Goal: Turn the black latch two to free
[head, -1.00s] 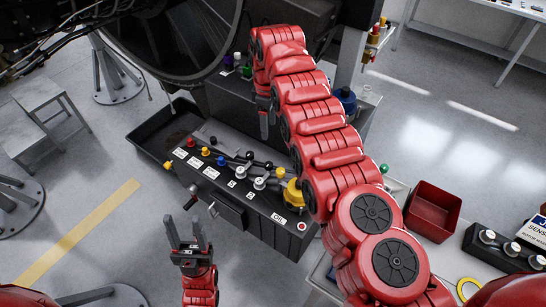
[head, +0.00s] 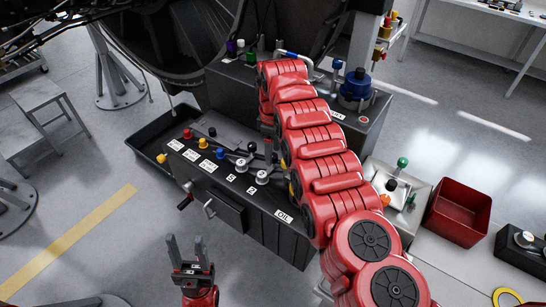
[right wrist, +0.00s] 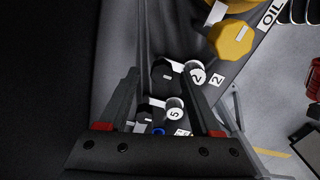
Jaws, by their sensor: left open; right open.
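In the right wrist view, black latch two (right wrist: 163,72) is a dark lever on a round white pivot marked 2 (right wrist: 196,74). My right gripper (right wrist: 162,75) is open, and the lever shows between its fingertips; I cannot tell whether they touch. In the head view, the white pivot of latch two (head: 262,177) shows on the black panel, while my red right arm hides much of the right gripper (head: 268,150). A similar latch marked 5 (right wrist: 174,112) lies just beside it. My left gripper (head: 187,241) is open and empty, in front of the panel.
A yellow cap (right wrist: 232,40) sits by the OIL label, near latch two. Red, yellow and blue knobs (head: 203,143) line the panel's left part. A red bin (head: 460,212) stands right of my right arm. Open floor lies left of my left gripper.

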